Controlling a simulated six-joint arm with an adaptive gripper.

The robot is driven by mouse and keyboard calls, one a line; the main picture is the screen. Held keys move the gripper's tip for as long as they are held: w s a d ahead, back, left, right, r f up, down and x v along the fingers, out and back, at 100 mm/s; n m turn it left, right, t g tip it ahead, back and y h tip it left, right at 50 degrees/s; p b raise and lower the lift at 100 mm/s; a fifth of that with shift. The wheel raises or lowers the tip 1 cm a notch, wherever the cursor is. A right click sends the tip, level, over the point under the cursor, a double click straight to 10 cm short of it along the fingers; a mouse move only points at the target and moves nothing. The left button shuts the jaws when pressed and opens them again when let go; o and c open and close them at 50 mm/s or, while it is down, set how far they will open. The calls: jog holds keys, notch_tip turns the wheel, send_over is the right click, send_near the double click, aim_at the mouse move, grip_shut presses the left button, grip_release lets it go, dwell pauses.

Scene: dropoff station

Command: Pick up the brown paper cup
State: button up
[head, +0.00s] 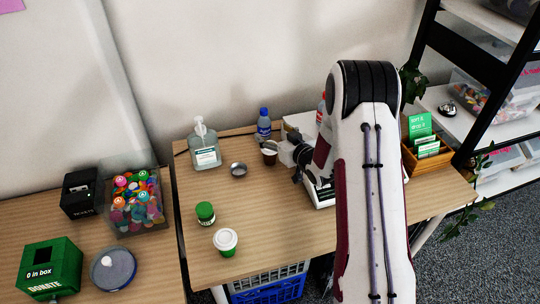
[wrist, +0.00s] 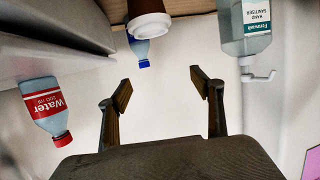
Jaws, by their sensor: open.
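The brown paper cup (head: 269,156) stands upright on the wooden table in the head view, with a pale lid or rim. In the wrist view, which looks upside down, the cup (wrist: 148,7) is at the top edge and partly cut off. My gripper (head: 297,174) is just right of the cup in the head view, partly hidden by my arm. In the wrist view my gripper (wrist: 163,88) is open, its two fingers spread with nothing between them. The cup lies outside the gap, above the fingertips in that picture.
A blue-capped water bottle (head: 263,124) stands just behind the cup; a red-capped bottle (wrist: 45,108) is also close. Hand sanitizer (head: 205,146) and a small metal tin (head: 238,169) are left. A green-lidded jar (head: 205,212) and white-lidded green cup (head: 226,241) stand in front.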

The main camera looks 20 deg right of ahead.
aim_at(274, 152)
jog(key=shift+f, duration=1.75)
jog(key=shift+f, duration=1.9)
jog(key=shift+w+a, duration=0.15)
jog(key=shift+w, duration=0.4)
jog(key=shift+x, duration=0.9)
jog(key=c, duration=0.9)
